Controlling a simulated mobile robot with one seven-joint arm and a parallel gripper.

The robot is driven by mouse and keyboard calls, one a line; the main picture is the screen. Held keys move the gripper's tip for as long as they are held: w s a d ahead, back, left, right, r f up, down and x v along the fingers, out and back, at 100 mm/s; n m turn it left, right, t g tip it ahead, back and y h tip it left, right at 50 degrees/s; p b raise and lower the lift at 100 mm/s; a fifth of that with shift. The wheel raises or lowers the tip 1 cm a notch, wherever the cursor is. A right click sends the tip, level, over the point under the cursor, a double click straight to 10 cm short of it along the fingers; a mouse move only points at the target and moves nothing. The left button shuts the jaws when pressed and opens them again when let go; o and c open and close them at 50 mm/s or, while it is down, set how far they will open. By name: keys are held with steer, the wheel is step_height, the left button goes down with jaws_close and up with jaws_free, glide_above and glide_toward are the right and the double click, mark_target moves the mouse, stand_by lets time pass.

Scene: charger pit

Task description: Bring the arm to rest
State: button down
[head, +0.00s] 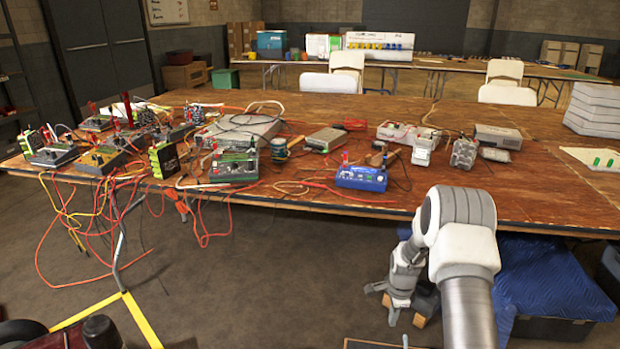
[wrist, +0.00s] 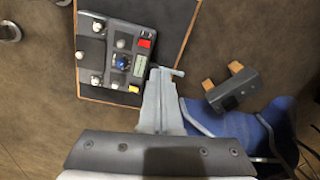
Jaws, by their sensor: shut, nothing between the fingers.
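My gripper (head: 393,316) hangs low in front of the table's near edge, below the white joints of my arm. In the wrist view its pale fingers (wrist: 162,80) are shut together with nothing between them. They appear over the edge of a dark wood-edged board carrying a grey control panel (wrist: 118,55). The panel has knobs, a red button and a yellow one. How far the fingers are above the board is hard to tell.
The wooden table (head: 540,180) holds meters, a blue box (head: 361,178) and tangled leads hanging off its left front. Blue cloth (head: 550,275) lies under its right side. A dark object with two orange-brown blocks (wrist: 230,90) lies beside the cloth. Floor at left centre is open.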

steer(key=s+a+r+n+t, duration=0.1)
steer(key=s+a+r+n, duration=0.15)
steer(key=r, duration=0.75)
steer(key=s+a+r+n+t, duration=0.1)
steer(key=s+r+n, duration=0.15)
steer(key=r, duration=0.75)
steer(key=s+a+r+n, duration=0.2)
steer(key=r+n, duration=0.1)
steer(key=r, duration=0.7)
steer(key=s+a+r+n+t, duration=0.2)
steer(key=s+r+n, duration=0.35)
steer(key=s, duration=0.65)
steer(key=s+a+r+n+t, duration=0.1)
steer(key=s+a+r+n, duration=0.35)
steer(key=s, duration=0.85)
step_height(320, 180, up, 25)
steer(key=d+p, duration=0.1)
steer(key=p, duration=2.3)
steer(key=shift+w+d+r, duration=0.2)
steer(key=shift+w+d, duration=0.15)
steer(key=shift+d, duration=0.05)
steer(key=shift+a, duration=0.15)
